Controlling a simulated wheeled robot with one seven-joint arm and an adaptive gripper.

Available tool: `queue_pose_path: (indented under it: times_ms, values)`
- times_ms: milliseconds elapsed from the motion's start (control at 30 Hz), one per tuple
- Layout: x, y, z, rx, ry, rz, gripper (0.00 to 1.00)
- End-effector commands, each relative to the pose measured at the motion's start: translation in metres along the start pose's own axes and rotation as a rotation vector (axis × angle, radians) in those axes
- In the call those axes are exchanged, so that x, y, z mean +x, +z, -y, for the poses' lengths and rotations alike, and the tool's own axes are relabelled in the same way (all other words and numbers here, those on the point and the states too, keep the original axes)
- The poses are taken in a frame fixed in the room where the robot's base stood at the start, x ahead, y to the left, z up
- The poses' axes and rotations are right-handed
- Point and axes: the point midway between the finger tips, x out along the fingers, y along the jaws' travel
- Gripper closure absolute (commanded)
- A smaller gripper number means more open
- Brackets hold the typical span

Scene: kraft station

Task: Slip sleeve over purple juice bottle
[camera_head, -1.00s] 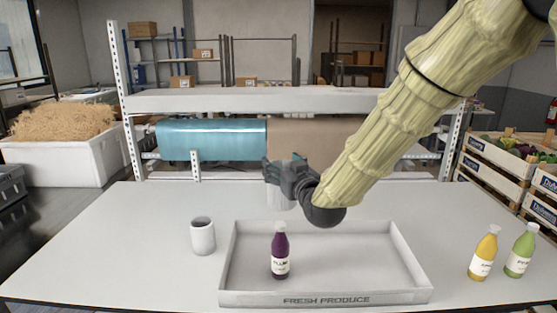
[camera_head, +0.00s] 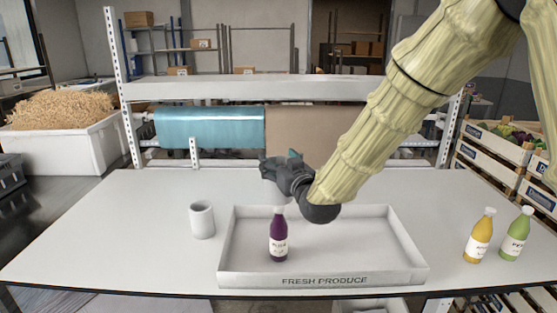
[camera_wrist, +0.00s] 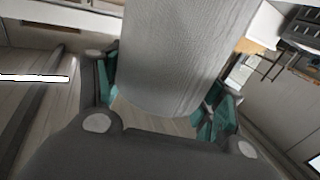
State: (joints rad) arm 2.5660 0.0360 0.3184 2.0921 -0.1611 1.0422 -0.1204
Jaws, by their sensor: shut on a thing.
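The purple juice bottle (camera_head: 278,238) stands upright in the front left of a shallow tray, with a white label and a pale cap. My gripper (camera_head: 276,170) is above and behind the bottle, in line with its cap in the head view. It is shut on a pale grey sleeve (camera_wrist: 175,55), which shows large between the teal finger pads in the wrist view.
The white tray (camera_head: 325,281) reads "FRESH PRODUCE". Another pale sleeve (camera_head: 202,220) stands left of it. A yellow bottle (camera_head: 479,238) and a green bottle (camera_head: 516,236) stand at right. A shelf with blue and brown rolls (camera_head: 210,128) is behind. The rear left table is clear.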

Motion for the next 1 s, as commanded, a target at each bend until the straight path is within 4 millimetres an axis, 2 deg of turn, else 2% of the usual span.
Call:
queue_pose_path:
  times_ms: [1000]
  values:
    - [0.0, 0.056, -0.001, 0.0, 0.001, 0.0, 0.39]
